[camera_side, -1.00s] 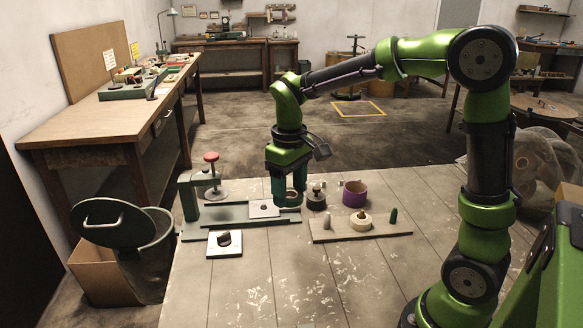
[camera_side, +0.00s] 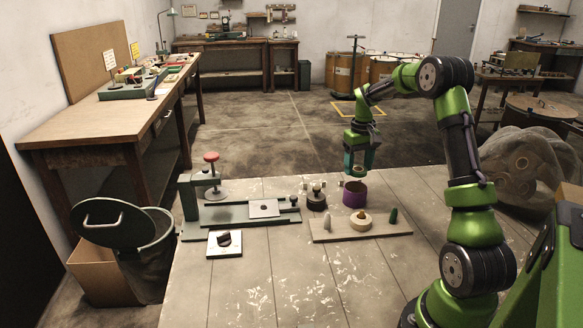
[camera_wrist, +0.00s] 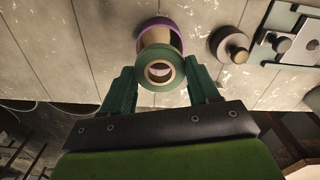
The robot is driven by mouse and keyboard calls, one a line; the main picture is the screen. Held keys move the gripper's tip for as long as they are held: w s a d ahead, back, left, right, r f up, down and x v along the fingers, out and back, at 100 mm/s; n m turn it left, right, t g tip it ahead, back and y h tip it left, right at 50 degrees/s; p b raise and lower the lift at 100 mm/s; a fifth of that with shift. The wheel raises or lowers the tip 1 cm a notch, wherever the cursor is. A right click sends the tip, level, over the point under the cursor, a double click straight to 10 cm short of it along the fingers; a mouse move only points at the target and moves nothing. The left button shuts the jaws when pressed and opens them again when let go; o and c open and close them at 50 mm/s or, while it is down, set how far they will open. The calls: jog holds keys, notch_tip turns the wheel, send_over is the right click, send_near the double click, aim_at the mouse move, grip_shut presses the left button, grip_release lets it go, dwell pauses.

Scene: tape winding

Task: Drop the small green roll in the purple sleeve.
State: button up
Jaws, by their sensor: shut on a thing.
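My gripper (camera_side: 360,167) is shut on the small green roll (camera_wrist: 160,86), which sits between the two fingers in the wrist view. The roll has a tan core with an open hole. The purple sleeve (camera_side: 355,195) stands upright on the table, and my gripper is just above it. In the wrist view the purple sleeve (camera_wrist: 142,27) shows behind the roll, partly hidden by it; its pale inside is visible. The roll is above the sleeve, and I cannot tell how exactly it is centred.
A dark roll with a peg (camera_side: 316,198) stands left of the sleeve. A wooden board (camera_side: 388,233) holding a cream roll (camera_side: 360,222) and pegs lies in front. A green fixture (camera_side: 232,212) with a red knob stands at the left. The table's front is clear.

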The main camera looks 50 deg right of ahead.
aim_at(357, 176)
jog(key=shift+f, duration=2.2)
jog(key=o, duration=1.3)
jog(key=shift+r, duration=2.95)
